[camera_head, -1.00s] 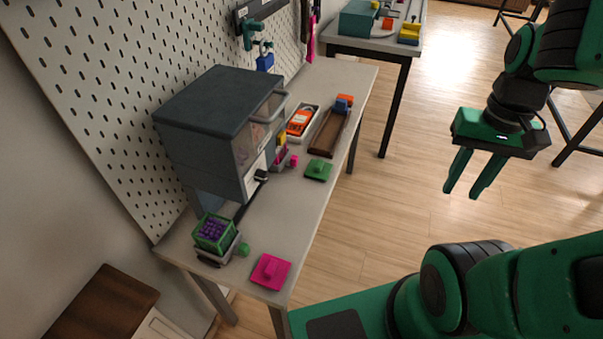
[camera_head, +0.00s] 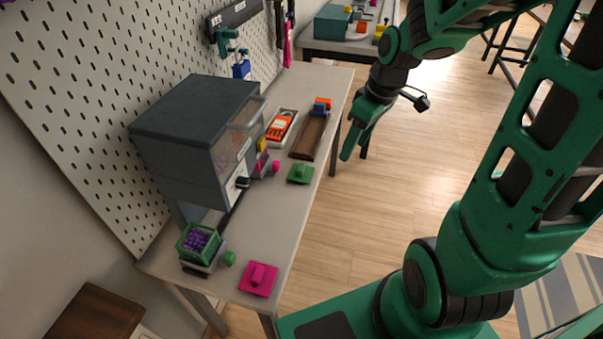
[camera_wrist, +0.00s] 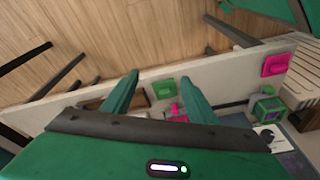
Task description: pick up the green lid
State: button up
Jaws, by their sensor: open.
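The green lid (camera_head: 301,173) is a flat square with a raised knob. It lies on the grey table near its right edge, beside the brown tray. In the wrist view the green lid (camera_wrist: 164,89) shows between my fingers, beyond them. My gripper (camera_head: 346,150) is beyond the table's right edge, above the floor and to the right of the lid. In the wrist view my gripper (camera_wrist: 160,85) has its two fingers spread apart with nothing between them. It is apart from the lid.
A pink lid (camera_head: 258,279) lies at the table's near end, beside a green box of purple pieces (camera_head: 199,243). A dark grey cabinet (camera_head: 190,130) stands left of the green lid. A brown tray (camera_head: 308,138) and orange item (camera_head: 281,126) lie behind it. The table (camera_head: 262,215) is clear in front.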

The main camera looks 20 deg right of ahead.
jog(key=w+a+f+n+y, duration=0.2)
jog(key=w+a+f+n, duration=0.1)
jog(key=w+a+n, duration=0.3)
jog(key=m, duration=0.1)
send_over(301, 167)
jog(key=s+d, duration=0.2)
jog(key=shift+t, duration=0.4)
notch_tip(301, 167, down, 5)
jog(key=shift+d+r, duration=0.1)
jog(key=shift+x, duration=2.95)
jog(key=shift+w+d, duration=0.1)
jog(key=c, duration=1.1)
jog(key=shift+r, duration=0.15)
notch_tip(301, 167, up, 10)
jog(key=shift+f, duration=0.1)
